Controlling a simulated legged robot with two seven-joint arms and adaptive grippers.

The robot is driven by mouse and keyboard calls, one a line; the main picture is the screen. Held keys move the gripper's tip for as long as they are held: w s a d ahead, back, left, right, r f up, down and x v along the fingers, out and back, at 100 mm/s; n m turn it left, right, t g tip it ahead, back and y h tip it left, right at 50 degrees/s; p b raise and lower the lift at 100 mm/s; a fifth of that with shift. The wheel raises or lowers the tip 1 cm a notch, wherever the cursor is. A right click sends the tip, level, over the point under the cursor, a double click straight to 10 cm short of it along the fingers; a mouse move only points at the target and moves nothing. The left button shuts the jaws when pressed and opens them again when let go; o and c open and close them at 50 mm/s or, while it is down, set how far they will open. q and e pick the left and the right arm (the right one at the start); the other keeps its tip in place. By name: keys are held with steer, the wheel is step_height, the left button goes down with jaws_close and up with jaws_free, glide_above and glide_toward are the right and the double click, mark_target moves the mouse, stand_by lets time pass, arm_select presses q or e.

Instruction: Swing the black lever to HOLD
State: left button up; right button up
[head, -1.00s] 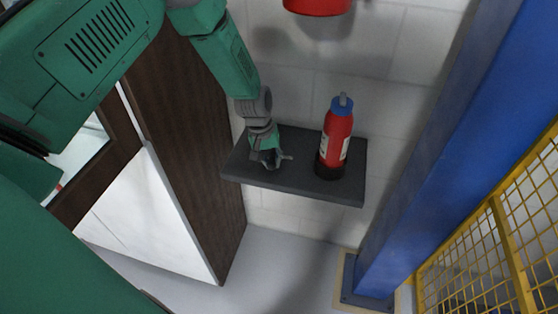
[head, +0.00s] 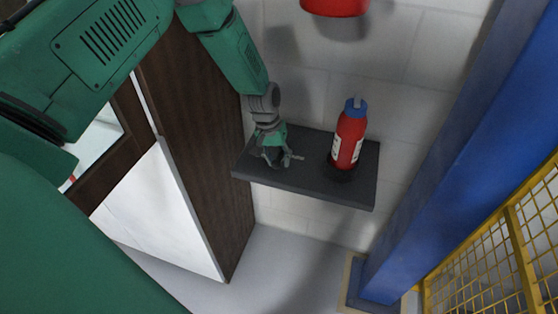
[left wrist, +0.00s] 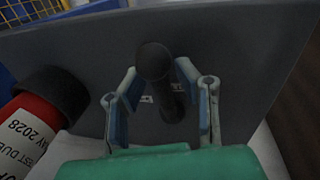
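The black lever shows in the left wrist view as a round knob (left wrist: 154,60) on a dark stem, standing on a dark grey panel surface. Small white marks sit beside its stem, too small to read. My left gripper (left wrist: 157,74) is open, with one finger on each side of the lever. The fingers are close to the knob, and I cannot tell if they touch it. In the head view my left gripper (head: 281,158) is low over the left part of the dark shelf (head: 310,185) and mostly hides the lever. My right gripper is not in view.
A red bottle with a blue collar (head: 349,137) stands on the shelf to the right of my gripper. A red object (head: 335,6) is on the wall above. A brown door (head: 205,150) is at left. A blue post (head: 440,160) and yellow mesh (head: 490,250) are at right.

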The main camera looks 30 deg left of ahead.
arm_select(q)
steer(key=shift+s, duration=0.1)
step_height(320, 180, up, 12)
steer(key=a, duration=0.2)
steer(key=shift+s+f, duration=0.25)
steer(key=shift+s, duration=0.15)
steer(key=shift+a, duration=0.1)
stand_by(0.3)
steer(key=s+d+f+m+y+b, duration=0.1)
steer(key=s+d+f+m+b, duration=0.3)
steer(key=s+f, duration=1.05)
steer(key=s+d+f+b, duration=0.1)
steer(key=s+f, duration=0.3)
steer(key=s, duration=0.5)
steer(key=s+d+f+y+b, duration=0.1)
steer(key=s+d+f, duration=0.2)
steer(key=s, duration=0.5)
steer(key=shift+s+d+f+m, duration=0.25)
steer(key=shift+s+f+m, duration=0.15)
